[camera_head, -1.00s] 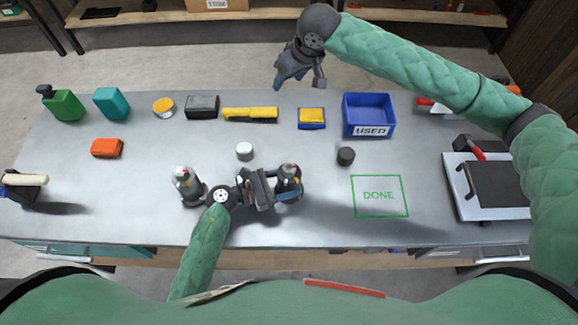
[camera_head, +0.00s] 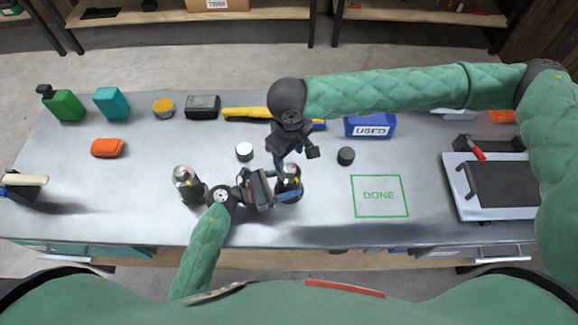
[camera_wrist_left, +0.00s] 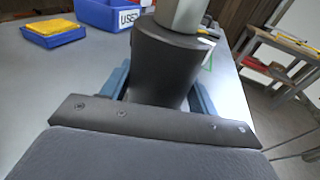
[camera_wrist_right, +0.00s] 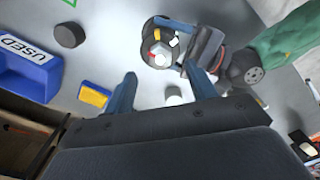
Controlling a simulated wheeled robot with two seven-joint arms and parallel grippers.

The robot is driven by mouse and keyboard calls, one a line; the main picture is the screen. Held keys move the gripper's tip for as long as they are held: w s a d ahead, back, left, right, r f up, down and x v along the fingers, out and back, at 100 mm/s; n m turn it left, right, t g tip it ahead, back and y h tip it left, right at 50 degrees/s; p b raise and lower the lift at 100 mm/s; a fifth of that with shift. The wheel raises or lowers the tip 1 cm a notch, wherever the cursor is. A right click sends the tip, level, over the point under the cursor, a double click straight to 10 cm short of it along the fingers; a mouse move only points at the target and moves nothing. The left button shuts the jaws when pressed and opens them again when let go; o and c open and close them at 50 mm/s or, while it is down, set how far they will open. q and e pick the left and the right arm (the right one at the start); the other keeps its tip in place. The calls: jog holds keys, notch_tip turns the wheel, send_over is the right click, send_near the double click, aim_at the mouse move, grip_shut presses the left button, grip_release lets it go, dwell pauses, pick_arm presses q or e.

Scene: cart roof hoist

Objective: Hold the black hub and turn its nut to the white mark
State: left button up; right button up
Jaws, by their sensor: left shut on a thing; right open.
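The black hub (camera_head: 292,195) stands upright on the table in the middle front, with a grey top. My left gripper (camera_head: 284,186) is shut around its dark body, which fills the middle of the left wrist view (camera_wrist_left: 165,70). In the right wrist view the hub's top (camera_wrist_right: 160,47) shows from above, with a reddish nut (camera_wrist_right: 157,50), a white mark and a yellow patch. I cannot tell whether nut and mark line up. My right gripper (camera_head: 295,154) is open and empty, pointing down above and just behind the hub, apart from it.
A white cylinder (camera_head: 244,152) and a black puck (camera_head: 346,156) stand nearby. The green DONE square (camera_head: 379,196) is bare.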

aim_at(289, 167)
jog(key=shift+f, duration=2.6)
jog(key=shift+c, duration=0.5)
jog(key=c, duration=0.8)
jog(key=shift+m, duration=1.2)
jog(key=shift+c, duration=0.3)
jog(key=shift+m, duration=1.2)
